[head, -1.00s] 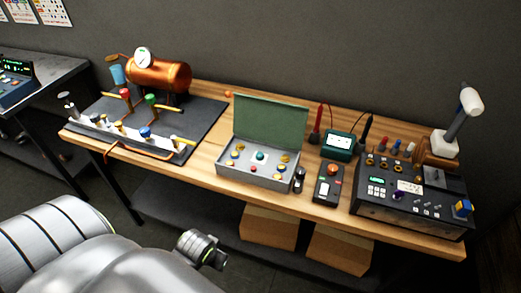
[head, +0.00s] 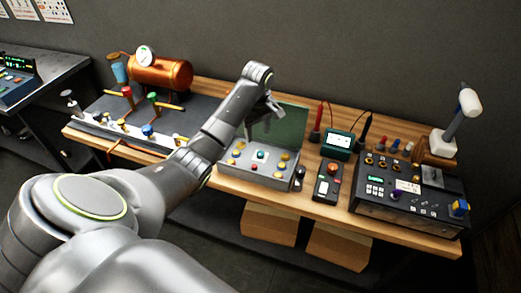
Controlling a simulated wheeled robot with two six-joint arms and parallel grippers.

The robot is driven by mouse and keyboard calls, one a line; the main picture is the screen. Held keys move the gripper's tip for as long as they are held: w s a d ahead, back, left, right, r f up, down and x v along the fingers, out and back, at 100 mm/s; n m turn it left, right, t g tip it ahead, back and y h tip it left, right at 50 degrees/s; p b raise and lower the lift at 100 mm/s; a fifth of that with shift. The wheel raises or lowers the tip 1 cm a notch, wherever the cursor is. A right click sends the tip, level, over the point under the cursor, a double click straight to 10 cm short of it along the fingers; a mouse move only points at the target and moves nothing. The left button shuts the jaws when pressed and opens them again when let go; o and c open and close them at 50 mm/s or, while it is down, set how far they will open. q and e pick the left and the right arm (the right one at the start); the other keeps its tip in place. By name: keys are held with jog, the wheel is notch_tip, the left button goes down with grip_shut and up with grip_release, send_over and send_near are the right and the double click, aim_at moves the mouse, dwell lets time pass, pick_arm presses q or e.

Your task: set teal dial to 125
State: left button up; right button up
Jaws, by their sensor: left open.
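The teal dial (head: 260,155) sits on a pale square plate inside an open grey box (head: 257,177) at the middle of the bench. Several yellow knobs (head: 241,145) surround it. The box's green lid (head: 291,125) stands raised behind. My left gripper (head: 264,119) is open and empty, pointing down above and behind the dial, in front of the lid. It is apart from the dial and hides part of the lid. The dial's markings are too small to read. My right gripper is out of view.
A teal meter (head: 337,141) with probes and a black handheld unit (head: 328,182) stand right of the box. A black control panel (head: 408,200) is farther right. A copper boiler (head: 161,73) and valve manifold stand at left. Little bench is free around the box.

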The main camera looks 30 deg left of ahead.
pick_arm(q)
notch_tip(320, 180, up, 5)
jog(key=n, duration=0.2)
send_over(260, 153)
jog(key=shift+h, duration=0.3)
notch_tip(260, 153, down, 17)
jog(key=b, duration=0.4)
jog(key=shift+d, duration=0.1)
jog(key=c, duration=1)
